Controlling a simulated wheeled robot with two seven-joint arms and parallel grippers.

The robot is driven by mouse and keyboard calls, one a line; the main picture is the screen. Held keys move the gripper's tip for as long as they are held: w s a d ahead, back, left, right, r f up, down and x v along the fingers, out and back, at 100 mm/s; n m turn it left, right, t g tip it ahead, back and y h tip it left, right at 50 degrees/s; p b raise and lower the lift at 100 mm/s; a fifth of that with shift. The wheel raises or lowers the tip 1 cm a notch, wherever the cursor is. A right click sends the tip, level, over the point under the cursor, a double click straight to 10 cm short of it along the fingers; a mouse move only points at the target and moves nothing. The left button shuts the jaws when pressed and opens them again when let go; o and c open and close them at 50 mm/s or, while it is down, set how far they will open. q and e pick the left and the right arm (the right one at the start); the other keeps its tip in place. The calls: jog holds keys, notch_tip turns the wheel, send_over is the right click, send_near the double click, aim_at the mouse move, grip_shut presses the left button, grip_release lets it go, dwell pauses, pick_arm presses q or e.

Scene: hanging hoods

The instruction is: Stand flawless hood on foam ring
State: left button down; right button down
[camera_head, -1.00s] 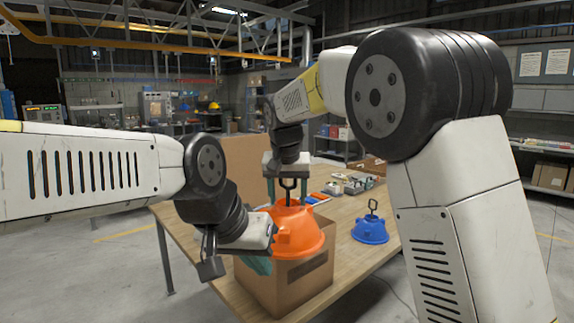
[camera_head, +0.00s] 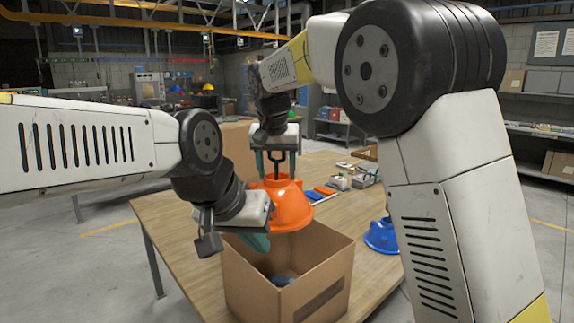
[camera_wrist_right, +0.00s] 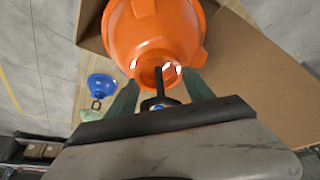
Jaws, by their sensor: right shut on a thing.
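My right gripper (camera_head: 277,165) is shut on the dark loop handle of an orange hood (camera_head: 290,208). The hood hangs upright, wide side down, above the open cardboard box. In the right wrist view the orange hood (camera_wrist_right: 158,38) hangs between the green fingers. A blue hood (camera_head: 381,236) with a dark handle stands on the table, partly behind my right arm; it also shows in the right wrist view (camera_wrist_right: 101,86). My left gripper (camera_head: 257,242) is low beside the box and the orange hood; its finger gap is not clear. I cannot make out a foam ring.
The open cardboard box (camera_head: 262,300) is on the wooden table (camera_head: 190,245); something dark blue (camera_head: 284,280) lies inside it. Small parts and boxes (camera_head: 340,182) lie further back on the table. A pale green item (camera_wrist_right: 89,115) is near the blue hood in the right wrist view.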

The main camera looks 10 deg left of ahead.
jog(key=shift+w+f, duration=0.15)
jog(key=shift+f, duration=0.2)
notch_tip(320, 180, down, 30)
jog(key=shift+r, duration=0.25)
dwell(0.8)
jog(key=shift+f, duration=0.55)
dwell(0.6)
jog(key=shift+c, duration=1.5)
grip_release()
jog(key=v, duration=0.8)
